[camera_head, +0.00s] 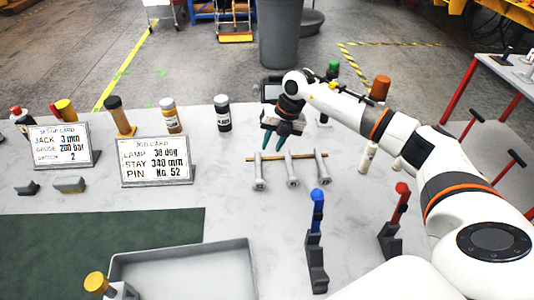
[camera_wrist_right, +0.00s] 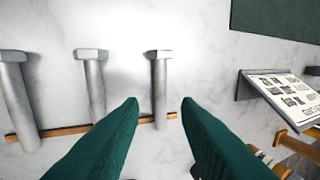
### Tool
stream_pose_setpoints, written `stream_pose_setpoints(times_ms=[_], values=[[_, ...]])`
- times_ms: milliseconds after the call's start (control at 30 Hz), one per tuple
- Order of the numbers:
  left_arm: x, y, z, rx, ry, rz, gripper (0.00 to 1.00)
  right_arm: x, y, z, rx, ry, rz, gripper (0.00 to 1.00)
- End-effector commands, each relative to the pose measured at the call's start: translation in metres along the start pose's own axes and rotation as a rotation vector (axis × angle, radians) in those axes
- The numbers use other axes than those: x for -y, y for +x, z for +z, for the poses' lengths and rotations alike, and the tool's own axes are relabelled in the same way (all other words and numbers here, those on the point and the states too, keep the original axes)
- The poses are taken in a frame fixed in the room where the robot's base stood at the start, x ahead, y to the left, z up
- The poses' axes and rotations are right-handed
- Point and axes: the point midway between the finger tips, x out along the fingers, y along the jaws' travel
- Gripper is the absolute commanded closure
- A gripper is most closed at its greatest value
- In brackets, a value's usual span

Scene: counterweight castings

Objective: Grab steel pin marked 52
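Three grey steel pins with wide heads lie in a row on a thin wooden strip (camera_head: 252,158) on the table: a left pin (camera_head: 259,172), a middle pin (camera_head: 292,170) and a right pin (camera_head: 322,168). No number can be read on any of them. My right gripper (camera_head: 283,143) is open and empty, its teal fingers pointing down just behind the row. In the right wrist view, the right gripper (camera_wrist_right: 160,104) has the end pin nearest the card (camera_wrist_right: 160,85) showing between its fingertips, apart from both. The other pins (camera_wrist_right: 95,85) (camera_wrist_right: 18,100) lie left. My left gripper is out of view.
A job card (camera_head: 155,164) reads "PIN No. 52"; a setup card (camera_head: 61,146) stands left of it. Several bottles stand behind. A blue-handled lever (camera_head: 317,215) and a red-handled lever (camera_head: 398,205) stand in front of the pins. A grey tray (camera_head: 185,262) lies front left.

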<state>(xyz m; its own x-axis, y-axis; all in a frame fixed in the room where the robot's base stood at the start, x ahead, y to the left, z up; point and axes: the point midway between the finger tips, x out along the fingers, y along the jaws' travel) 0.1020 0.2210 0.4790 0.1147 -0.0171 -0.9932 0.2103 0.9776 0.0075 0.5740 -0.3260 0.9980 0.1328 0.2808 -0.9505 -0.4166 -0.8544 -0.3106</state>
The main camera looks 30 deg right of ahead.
Motion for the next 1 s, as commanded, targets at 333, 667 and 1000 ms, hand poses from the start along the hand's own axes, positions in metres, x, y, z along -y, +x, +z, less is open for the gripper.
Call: stream_pose_setpoints(times_ms=[333,667,1000], values=[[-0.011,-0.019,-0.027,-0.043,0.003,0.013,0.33,0.001,0.048,0.001,0.005,0.001,0.001,0.70],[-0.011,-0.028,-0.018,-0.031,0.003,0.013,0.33,0.001,0.077,-0.001,0.004,0.002,0.001,0.70],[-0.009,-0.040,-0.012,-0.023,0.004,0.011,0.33,0.001,0.118,-0.005,0.002,0.000,0.000,0.70]])
